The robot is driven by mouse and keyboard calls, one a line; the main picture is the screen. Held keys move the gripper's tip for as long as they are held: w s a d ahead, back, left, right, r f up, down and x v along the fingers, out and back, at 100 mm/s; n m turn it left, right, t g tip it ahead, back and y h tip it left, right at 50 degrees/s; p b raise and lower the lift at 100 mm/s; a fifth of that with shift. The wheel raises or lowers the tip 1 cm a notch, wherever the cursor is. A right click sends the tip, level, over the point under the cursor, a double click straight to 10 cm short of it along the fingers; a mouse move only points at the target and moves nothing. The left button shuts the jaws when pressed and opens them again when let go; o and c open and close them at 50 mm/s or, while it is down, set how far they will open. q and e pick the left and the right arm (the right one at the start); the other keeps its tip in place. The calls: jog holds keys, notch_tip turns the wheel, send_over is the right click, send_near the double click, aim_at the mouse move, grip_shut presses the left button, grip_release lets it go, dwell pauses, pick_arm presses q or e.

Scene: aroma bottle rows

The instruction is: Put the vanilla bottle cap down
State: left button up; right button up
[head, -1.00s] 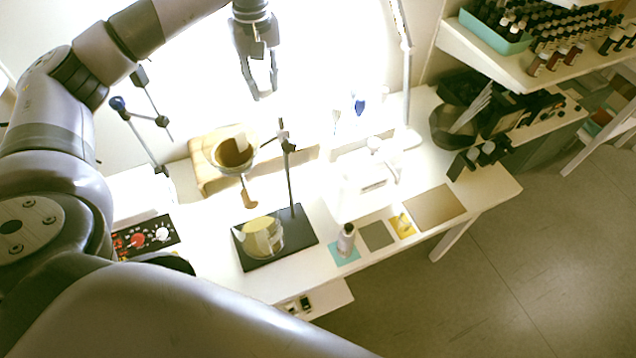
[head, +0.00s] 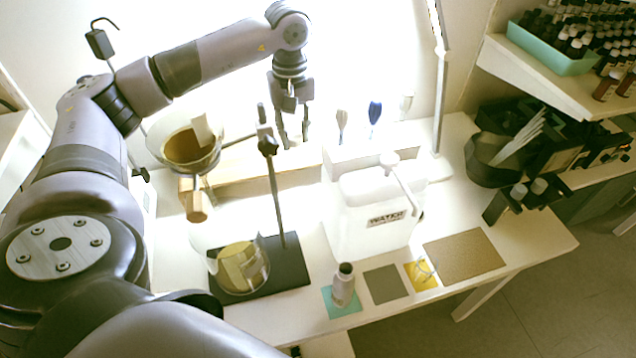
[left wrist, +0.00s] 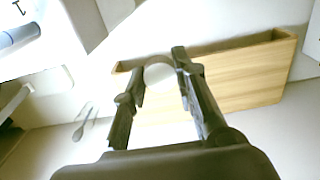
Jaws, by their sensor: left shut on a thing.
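My left gripper (head: 293,141) hangs fingers down above the back of the bench, over the wooden box. In the left wrist view its fingers (left wrist: 160,80) are shut on a small, round, pale thing, which looks like the vanilla bottle cap (left wrist: 160,73). The head view does not show the cap clearly. A small grey-white bottle (head: 343,287) with a dark top stands upright on the teal mat (head: 347,313), well forward and to the right of the gripper; its label cannot be read. My right gripper is not in view.
Grey (head: 386,284), yellow (head: 421,276) and brown (head: 464,255) mats lie right of the bottle. A white water container (head: 370,215) stands behind them. A stand (head: 272,180) with glassware is left. The wooden box (left wrist: 250,75) is below the gripper. The grey mat looks bare.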

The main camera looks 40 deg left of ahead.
aim_at(293, 136)
pick_arm(q)
notch_tip(293, 136, down, 4)
jog(key=shift+s+a+r+b, duration=0.1)
jog(key=shift+r+b, duration=0.1)
jog(key=shift+b, duration=0.85)
jog(key=shift+f, duration=0.25)
notch_tip(293, 136, down, 20)
jog(key=shift+r+p, duration=0.2)
jog(key=shift+p, duration=0.55)
jog(key=shift+f, duration=0.25)
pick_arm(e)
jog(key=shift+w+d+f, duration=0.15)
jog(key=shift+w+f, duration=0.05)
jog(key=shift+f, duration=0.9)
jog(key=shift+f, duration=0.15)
